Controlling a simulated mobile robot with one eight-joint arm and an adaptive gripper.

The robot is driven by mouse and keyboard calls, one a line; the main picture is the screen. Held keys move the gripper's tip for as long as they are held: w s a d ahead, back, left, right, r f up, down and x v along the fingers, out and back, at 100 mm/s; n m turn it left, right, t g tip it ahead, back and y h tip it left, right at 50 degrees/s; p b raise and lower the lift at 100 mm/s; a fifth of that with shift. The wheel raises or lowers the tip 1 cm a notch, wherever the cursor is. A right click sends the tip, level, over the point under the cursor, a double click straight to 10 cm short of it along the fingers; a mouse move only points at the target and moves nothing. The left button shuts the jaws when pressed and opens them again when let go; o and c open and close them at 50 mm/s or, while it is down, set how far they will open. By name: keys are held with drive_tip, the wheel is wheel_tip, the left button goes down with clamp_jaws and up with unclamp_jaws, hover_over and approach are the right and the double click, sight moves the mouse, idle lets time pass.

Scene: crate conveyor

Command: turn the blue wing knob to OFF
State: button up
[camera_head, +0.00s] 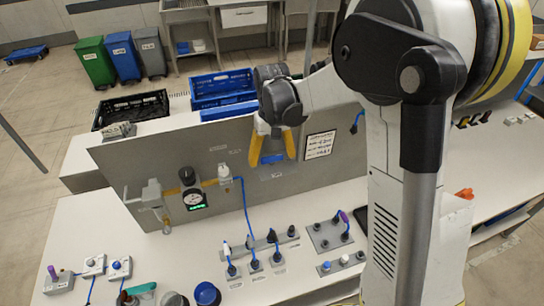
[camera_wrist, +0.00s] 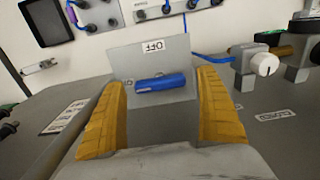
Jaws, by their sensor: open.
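The blue wing knob (camera_head: 272,159) is on the upright grey panel, and it also shows in the wrist view (camera_wrist: 160,82). There its wing lies nearly level, tilted slightly up to the right. A small plate with a white OFF label (camera_wrist: 153,46) is above it in the wrist view, the lettering upside down. Another small label at the knob's left is partly hidden. My gripper (camera_head: 273,143) has its yellow fingers apart, one on each side of the knob. In the wrist view the fingers (camera_wrist: 160,78) stand clear of the wing, with gaps on both sides.
A gauge (camera_head: 193,198) with a green display and a white knob (camera_wrist: 264,64) are beside it on the panel. A blue cable (camera_head: 246,207) hangs nearby. Plugs and switch boxes stand on the white bench (camera_head: 190,255). Blue crates (camera_head: 222,87) stand behind the panel.

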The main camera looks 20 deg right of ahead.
drive_tip(key=c, duration=1.2)
drive_tip(key=shift+m, duration=0.4)
drive_tip(key=m+b, duration=0.1)
drive_tip(key=m, duration=0.3)
drive_tip(key=shift+b, duration=0.4)
drive_tip(key=m+b, duration=0.1)
drive_tip(key=m, duration=0.3)
drive_tip(key=m+b, duration=0.1)
drive_tip(key=m, duration=0.8)
drive_tip(key=shift+b, duration=0.3)
